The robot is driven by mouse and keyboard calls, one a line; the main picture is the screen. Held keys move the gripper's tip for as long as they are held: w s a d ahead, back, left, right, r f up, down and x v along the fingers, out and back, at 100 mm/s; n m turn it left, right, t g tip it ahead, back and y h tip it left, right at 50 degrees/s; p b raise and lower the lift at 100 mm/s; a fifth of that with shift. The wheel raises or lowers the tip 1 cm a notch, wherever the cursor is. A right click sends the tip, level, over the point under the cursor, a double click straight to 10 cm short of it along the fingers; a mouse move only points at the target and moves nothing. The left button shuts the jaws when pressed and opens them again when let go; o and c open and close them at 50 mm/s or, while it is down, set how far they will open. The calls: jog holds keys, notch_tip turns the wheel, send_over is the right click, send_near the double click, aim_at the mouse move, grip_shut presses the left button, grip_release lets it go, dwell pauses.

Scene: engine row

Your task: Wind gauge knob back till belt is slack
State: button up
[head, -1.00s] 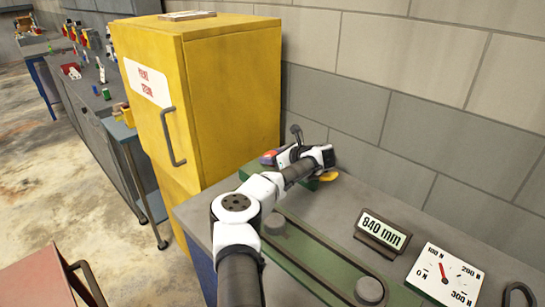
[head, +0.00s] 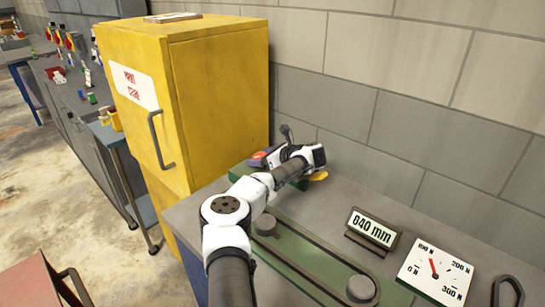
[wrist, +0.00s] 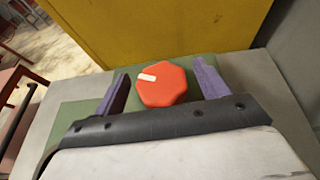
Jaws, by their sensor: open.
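The red-orange gauge knob (wrist: 163,86), lobed with a white mark on its upper left, sits on a green block in the wrist view. My gripper (wrist: 161,82) is open, its two purple fingers on either side of the knob with gaps visible. In the head view my gripper (head: 262,158) is over the far end of the bench, largely hidden behind my wrist. The dark belt (head: 312,245) runs around two grey pulleys on a green base. The white dial (head: 435,272) has a red needle near 100 N. A display (head: 373,229) appears to read 840 mm.
A yellow cabinet (head: 215,90) stands just beyond the knob's end of the bench. A block wall (head: 420,120) runs behind. A dark handle-like loop (head: 508,291) is at lower right. Other benches with small items stand at upper left.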

jog(key=b+v, duration=0.4)
jog(key=v, duration=0.9)
jog(key=shift+d+r, duration=0.1)
jog(key=w+a+r+n+g+h, duration=0.2)
jog(key=a+r+n+g+h, duration=0.3)
jog(key=n, duration=0.6)
jog(key=w+a+r+n+h, duration=0.1)
jog(key=a+r+n+h, duration=0.2)
jog(key=a+n+h, duration=0.6)
jog(key=w+d+f+p, duration=0.1)
jog(key=f, duration=0.3)
jog(key=w+d+f+n+y+p, duration=0.1)
jog(key=w+f+p, duration=0.1)
jog(key=f, duration=0.2)
jog(key=w+d+f+y+p, duration=0.1)
jog(key=d+f, duration=0.1)
jog(key=f, duration=0.2)
jog(key=shift+w+d+f+n+p, duration=0.15)
jog(key=shift+w+n+p, duration=0.15)
jog(key=shift+w+p, duration=0.1)
